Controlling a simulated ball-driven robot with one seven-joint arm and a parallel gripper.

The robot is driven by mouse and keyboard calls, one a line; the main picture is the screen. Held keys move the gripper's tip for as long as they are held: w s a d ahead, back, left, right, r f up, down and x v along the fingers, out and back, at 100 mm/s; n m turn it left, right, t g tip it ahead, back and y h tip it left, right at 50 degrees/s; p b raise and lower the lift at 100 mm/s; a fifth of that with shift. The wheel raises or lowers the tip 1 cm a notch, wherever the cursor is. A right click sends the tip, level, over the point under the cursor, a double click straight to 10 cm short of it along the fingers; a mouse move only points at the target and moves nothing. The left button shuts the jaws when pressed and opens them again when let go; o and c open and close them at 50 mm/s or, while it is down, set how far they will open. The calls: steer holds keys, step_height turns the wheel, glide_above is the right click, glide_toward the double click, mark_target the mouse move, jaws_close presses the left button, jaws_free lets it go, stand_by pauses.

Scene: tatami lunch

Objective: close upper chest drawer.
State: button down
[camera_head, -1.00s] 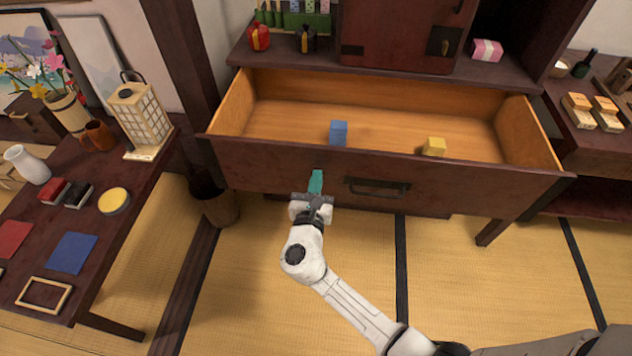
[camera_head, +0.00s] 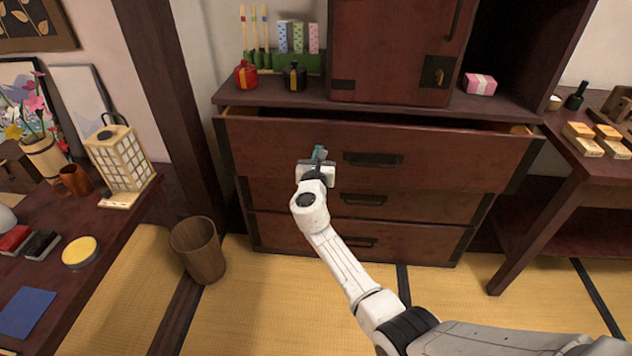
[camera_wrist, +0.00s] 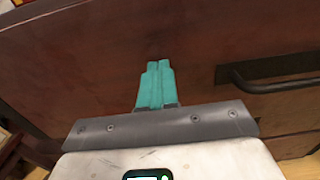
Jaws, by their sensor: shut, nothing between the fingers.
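The upper drawer (camera_head: 440,147) of the dark red chest shows its front, with a black handle (camera_head: 373,159). It stands slightly out, with a narrow gap and a strip of light wood along its top edge. My gripper (camera_head: 319,153) is shut, with its teal fingers at the drawer front, left of the handle. In the wrist view the fingers (camera_wrist: 155,84) point at the dark wooden front (camera_wrist: 100,75), and the handle (camera_wrist: 270,75) is to their right. Touch is likely but not certain. The drawer's inside is hidden.
Two lower drawers (camera_head: 410,206) look shut. The chest top holds a red bottle (camera_head: 246,75), a black bottle (camera_head: 294,77) and a pink box (camera_head: 480,84). A wooden bin (camera_head: 198,250) stands on the tatami at left. Side tables flank the chest; a lantern (camera_head: 121,160) is on the left one.

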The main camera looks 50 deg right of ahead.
steer(key=b+x, duration=0.4)
steer(key=x, duration=0.3)
steer(key=shift+d+f, duration=0.15)
steer(key=shift+w+d, duration=0.25)
steer(key=shift+w+r+b, duration=0.15)
steer(key=shift+r+b, duration=0.2)
steer(key=shift+s+a+p, duration=0.2)
steer(key=shift+s+p, duration=0.05)
steer(key=shift+p, duration=0.05)
steer(key=p+v, duration=0.4)
steer(key=v, duration=0.9)
steer(key=shift+s+a+f+p, duration=0.25)
steer(key=shift+a+f+p, duration=0.05)
